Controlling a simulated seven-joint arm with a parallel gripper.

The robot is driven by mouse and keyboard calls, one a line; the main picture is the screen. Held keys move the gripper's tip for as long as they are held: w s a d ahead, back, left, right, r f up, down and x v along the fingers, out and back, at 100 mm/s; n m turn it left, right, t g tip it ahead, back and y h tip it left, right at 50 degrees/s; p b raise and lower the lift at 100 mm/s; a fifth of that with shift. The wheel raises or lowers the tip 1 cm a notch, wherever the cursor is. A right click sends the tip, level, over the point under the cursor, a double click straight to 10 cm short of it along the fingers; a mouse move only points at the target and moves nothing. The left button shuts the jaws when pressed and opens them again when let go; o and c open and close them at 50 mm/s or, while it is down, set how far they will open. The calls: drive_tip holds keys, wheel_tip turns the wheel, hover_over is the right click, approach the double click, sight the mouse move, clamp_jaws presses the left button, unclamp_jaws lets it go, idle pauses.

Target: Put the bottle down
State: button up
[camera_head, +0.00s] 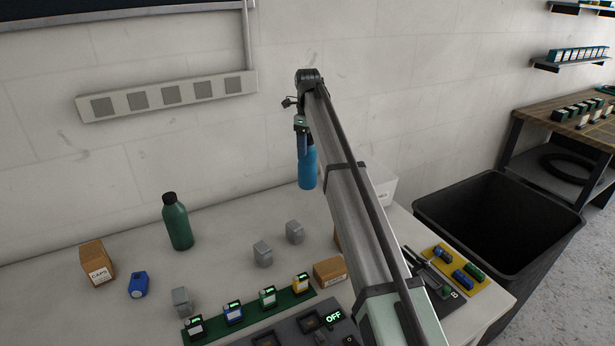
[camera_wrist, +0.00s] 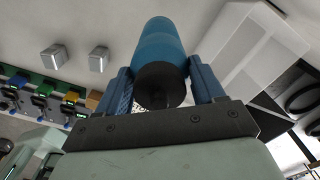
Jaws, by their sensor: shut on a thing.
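A blue bottle (camera_head: 307,168) hangs upright in my gripper (camera_head: 302,130) in the head view, over the back part of the white table. In the wrist view the blue bottle (camera_wrist: 160,45) sits between the two blue fingers of my gripper (camera_wrist: 160,85), its dark cap toward the camera. The fingers are shut on it near the cap. A second bottle, dark green with a black cap (camera_head: 177,222), stands upright on the table to the left.
Grey blocks (camera_head: 263,253) stand on the white table (camera_head: 225,258), with a cardboard box (camera_head: 96,263) and a small blue item (camera_head: 138,285) at left. A green strip of colored modules (camera_head: 255,318) lies in front. A black bin (camera_head: 497,225) stands at right. Table between green bottle and gripper is clear.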

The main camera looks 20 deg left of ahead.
sight(308, 164)
drive_tip(key=shift+f, duration=4)
drive_tip(key=o, duration=1.4)
drive_tip(key=shift+c, duration=0.2)
wheel_tip(308, 164, up, 12)
drive_tip(key=shift+r, duration=0.1)
